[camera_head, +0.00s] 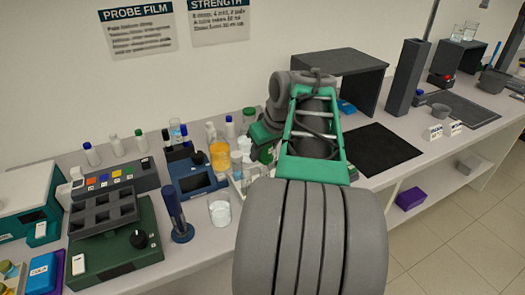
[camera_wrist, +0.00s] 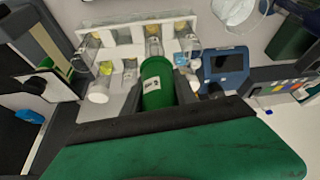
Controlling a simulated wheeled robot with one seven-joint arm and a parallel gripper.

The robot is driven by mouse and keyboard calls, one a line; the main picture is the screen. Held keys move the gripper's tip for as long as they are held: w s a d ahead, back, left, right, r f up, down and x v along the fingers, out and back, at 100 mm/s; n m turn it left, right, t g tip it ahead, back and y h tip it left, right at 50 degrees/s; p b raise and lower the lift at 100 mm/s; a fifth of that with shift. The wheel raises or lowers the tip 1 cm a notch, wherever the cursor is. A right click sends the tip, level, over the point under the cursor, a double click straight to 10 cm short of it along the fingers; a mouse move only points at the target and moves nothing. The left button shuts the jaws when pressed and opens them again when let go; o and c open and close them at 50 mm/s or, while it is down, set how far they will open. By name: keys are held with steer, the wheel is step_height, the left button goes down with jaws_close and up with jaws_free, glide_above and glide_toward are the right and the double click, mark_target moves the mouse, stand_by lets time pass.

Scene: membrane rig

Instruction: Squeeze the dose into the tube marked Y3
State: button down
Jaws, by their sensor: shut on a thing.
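My gripper (camera_wrist: 160,92) is shut on a green cylinder with a small white label (camera_wrist: 152,84), whose print is too small to read. The cylinder is held over or beside a white rack (camera_wrist: 122,52); the gap between them cannot be judged. Several clear tubes stand in the rack, among them one at the back middle (camera_wrist: 153,42) and one at the left (camera_wrist: 90,46), some with yellowish contents. No Y3 mark can be read. In the head view my arm hides most of the gripper, and the rack (camera_head: 238,183) shows only partly.
A blue device with a dark screen (camera_wrist: 226,64) stands right of the rack in the wrist view. In the head view, an orange-filled beaker (camera_head: 221,156), a clear beaker (camera_head: 220,212) and a dark blue post (camera_head: 178,218) stand nearby. A black mat (camera_head: 383,150) lies clear at the right.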

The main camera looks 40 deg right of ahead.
mark_target(270, 155)
steer(key=c, duration=0.9)
jaws_free()
steer(key=shift+r, duration=0.1)
steer(key=p+v, duration=0.1)
steer(key=v, duration=0.6)
steer(key=shift+s+r, duration=0.15)
steer(key=shift+r, duration=0.15)
